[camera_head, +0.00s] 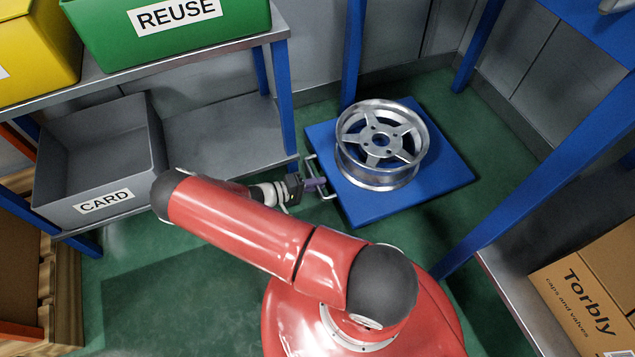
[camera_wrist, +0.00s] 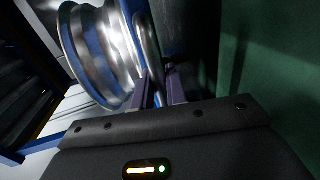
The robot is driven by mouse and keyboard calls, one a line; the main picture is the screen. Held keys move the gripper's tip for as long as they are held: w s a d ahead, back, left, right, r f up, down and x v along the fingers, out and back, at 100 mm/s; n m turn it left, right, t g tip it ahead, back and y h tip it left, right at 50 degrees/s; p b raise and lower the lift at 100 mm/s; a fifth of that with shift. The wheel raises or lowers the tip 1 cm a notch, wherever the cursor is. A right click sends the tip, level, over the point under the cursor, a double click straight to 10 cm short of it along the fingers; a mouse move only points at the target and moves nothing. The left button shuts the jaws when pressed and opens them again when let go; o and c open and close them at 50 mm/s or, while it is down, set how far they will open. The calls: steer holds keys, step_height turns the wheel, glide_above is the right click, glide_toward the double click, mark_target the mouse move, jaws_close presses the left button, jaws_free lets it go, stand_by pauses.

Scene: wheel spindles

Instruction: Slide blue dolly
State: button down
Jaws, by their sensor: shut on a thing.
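The blue dolly (camera_head: 440,184) is a flat blue platform on the green floor at the centre right of the head view. A silver wheel rim (camera_head: 381,146) lies on top of it. A metal handle (camera_head: 329,190) sticks out from the dolly's left side. My gripper (camera_head: 318,184) is at this handle, with its purple fingers shut on it. In the wrist view, the purple fingers of my gripper (camera_wrist: 160,88) close around the handle bar (camera_wrist: 149,45), and the rim (camera_wrist: 100,55) shows just beyond at left. The exact contact is partly dark.
A shelf with a grey CARD bin (camera_head: 100,165) and a green REUSE bin (camera_head: 170,28) stands at left. Blue posts flank the dolly, one (camera_head: 354,50) behind it. A Torbly box (camera_head: 590,290) sits at right. Green floor is open at lower left.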

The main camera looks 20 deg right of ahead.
steer(key=c, duration=1.5)
jaws_free()
steer(key=shift+a, duration=0.1)
steer(key=v, duration=0.7)
steer(key=shift+a, duration=0.3)
